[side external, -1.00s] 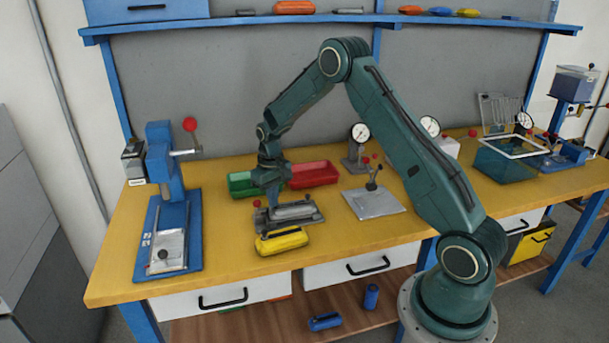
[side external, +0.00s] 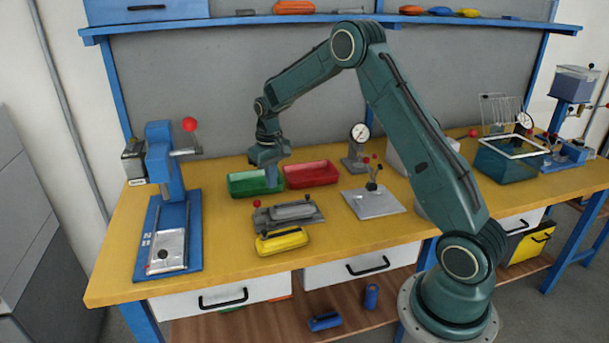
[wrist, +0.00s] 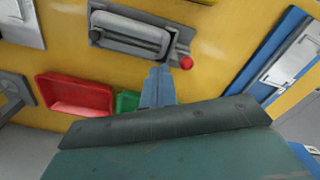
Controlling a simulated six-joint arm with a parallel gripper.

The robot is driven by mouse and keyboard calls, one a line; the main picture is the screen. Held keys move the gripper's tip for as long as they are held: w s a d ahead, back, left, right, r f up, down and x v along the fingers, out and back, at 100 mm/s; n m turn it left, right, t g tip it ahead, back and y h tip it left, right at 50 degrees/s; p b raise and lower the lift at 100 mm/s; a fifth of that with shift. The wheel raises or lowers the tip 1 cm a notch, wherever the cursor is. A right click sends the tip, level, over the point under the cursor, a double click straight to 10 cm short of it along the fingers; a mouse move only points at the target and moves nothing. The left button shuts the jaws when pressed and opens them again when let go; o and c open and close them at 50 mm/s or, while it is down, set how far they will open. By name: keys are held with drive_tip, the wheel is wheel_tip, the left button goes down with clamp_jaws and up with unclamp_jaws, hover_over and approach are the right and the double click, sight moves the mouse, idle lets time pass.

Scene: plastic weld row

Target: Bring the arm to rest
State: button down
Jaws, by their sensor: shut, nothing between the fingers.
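My gripper (side external: 272,180) is shut and empty. In the side external view it points down in front of the green bin (side external: 241,184), above the yellow bench, and hides part of that bin. In the wrist view my gripper (wrist: 157,88) shows as closed grey-blue fingers, with the green bin (wrist: 126,102) partly hidden behind them.
A red bin (side external: 313,175) stands right of the green one. A grey clamp fixture (side external: 290,214) and a yellow part (side external: 282,241) lie nearer the front. A blue press (side external: 170,220) stands left; a grey plate with a lever (side external: 374,202) lies right. Bare bench (side external: 225,240) shows between.

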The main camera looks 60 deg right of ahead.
drive_tip(key=shift+r, duration=0.1)
drive_tip(key=s+a+r+n+t, duration=0.1)
drive_tip(key=s+a+r, duration=0.45)
drive_tip(key=r, duration=0.25)
drive_tip(key=s+a+r+t, duration=0.2)
drive_tip(key=s+a+r, duration=0.35)
drive_tip(key=r, duration=0.35)
drive_tip(key=s+a+r+n+t, duration=0.1)
drive_tip(key=s+a, duration=0.2)
drive_tip(key=s, duration=0.7)
drive_tip(key=s+a+r+n+t, duration=0.1)
drive_tip(key=s+a, duration=0.2)
drive_tip(key=s, duration=0.7)
drive_tip(key=shift+s+a+t, duration=0.15)
drive_tip(key=shift+a+t, duration=0.05)
drive_tip(key=shift+t, duration=0.1)
